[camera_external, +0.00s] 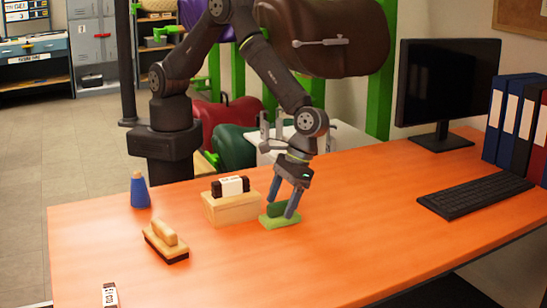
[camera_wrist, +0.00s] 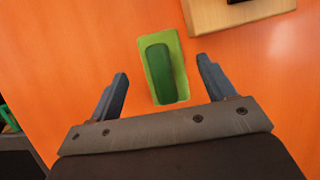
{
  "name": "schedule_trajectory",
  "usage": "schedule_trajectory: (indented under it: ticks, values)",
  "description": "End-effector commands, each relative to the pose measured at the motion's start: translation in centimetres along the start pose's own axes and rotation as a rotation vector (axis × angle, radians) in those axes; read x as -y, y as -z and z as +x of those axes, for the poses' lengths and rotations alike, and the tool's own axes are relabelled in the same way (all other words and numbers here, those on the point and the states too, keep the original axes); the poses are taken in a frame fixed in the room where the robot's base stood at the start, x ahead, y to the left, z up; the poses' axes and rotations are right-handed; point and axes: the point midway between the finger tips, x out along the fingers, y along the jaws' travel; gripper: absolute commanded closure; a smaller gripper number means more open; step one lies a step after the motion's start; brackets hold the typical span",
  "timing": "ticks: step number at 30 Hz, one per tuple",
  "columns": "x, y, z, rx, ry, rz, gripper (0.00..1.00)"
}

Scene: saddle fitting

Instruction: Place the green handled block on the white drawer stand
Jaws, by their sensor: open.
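The green handled block (camera_external: 267,222) lies flat on the orange table, with a light green base and a darker green handle on top. In the wrist view the block (camera_wrist: 175,45) lies between and beyond the fingertips, its handle running lengthwise. My gripper (camera_external: 282,206) is open, pointing down at the block, with a finger to each side of the handle; it also shows in the wrist view (camera_wrist: 162,68). Contact cannot be told. A white surface (camera_external: 345,140) behind the table, partly hidden by my arm, may be the white drawer stand; its drawers are not clear.
A wooden box (camera_external: 232,212) holding a dark and white piece stands just left of the block. A keyboard (camera_external: 475,193) and monitor (camera_external: 445,90) are right.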

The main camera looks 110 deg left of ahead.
Motion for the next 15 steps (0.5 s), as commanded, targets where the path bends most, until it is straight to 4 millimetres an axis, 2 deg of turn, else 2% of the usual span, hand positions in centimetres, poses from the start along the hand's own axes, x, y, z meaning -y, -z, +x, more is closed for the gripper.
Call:
schedule_trajectory:
  ticks: [3, 6, 13, 15]
  values:
    - [0.3, 0.2, 2.0, 0.001, 0.003, 0.001, 0.25]
    - [0.3, 0.2, 3.1, 0.000, 0.001, 0.001, 0.25]
    - [0.2, 0.2, 3.3, 0.000, 0.000, 0.001, 0.25]
    - [0.2, 0.2, 3.3, 0.000, 0.000, 0.001, 0.38]
